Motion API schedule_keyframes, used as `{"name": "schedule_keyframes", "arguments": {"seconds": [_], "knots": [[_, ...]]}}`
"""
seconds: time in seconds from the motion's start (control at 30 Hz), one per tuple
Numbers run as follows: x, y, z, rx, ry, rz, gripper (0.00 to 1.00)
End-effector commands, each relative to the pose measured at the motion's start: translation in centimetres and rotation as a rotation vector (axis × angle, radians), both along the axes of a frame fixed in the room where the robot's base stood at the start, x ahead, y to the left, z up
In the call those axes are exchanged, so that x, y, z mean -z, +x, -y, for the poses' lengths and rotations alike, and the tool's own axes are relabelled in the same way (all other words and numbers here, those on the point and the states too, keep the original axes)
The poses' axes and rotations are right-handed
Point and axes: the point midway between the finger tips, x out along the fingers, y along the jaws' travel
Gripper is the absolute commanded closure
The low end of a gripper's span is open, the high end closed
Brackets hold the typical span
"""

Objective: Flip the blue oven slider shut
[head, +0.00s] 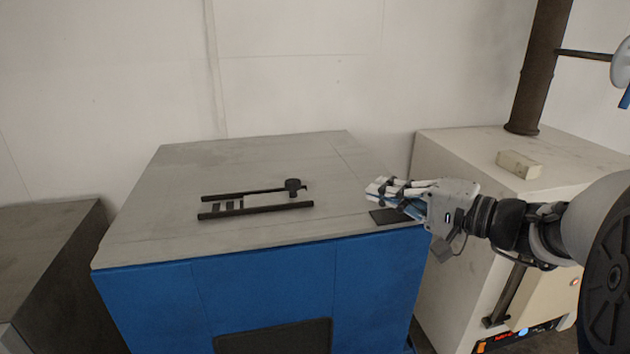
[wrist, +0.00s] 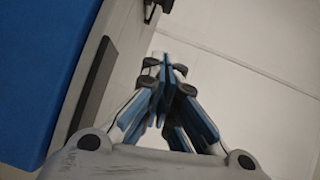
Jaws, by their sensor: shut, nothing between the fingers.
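The blue oven (head: 270,285) has a grey top, and its blue side also shows at the left of the wrist view (wrist: 40,70). On the top lies the slider, two black rails (head: 270,210) with a round black knob (head: 293,186) near their right end. Short dark slots (head: 228,206) show between the rails at the left. My gripper (head: 372,190) is shut and empty at the right part of the oven top, right of the knob and apart from it. In the wrist view its closed fingers (wrist: 160,70) point towards a dark part at the top edge, probably the slider.
A dark flat plate (head: 390,216) lies at the top's front right corner, under my gripper. A white cabinet (head: 455,185) with a small beige block (head: 518,164) and a brown post (head: 535,75) stands right. A dark grey box (head: 45,245) stands left. The oven top is otherwise clear.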

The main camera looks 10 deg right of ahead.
Motion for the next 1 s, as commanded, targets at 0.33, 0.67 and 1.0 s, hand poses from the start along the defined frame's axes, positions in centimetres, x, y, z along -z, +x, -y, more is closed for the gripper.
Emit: {"name": "schedule_keyframes", "arguments": {"seconds": [0.33, 0.67, 1.0], "knots": [[0.2, 3.4, -2.7, -0.008, 0.002, -0.002, 1.0], [0.9, 8.2, -7.0, -0.006, 0.002, -0.003, 1.0], [1.5, 8.6, -9.7, -0.001, 0.0, -0.002, 1.0]]}}
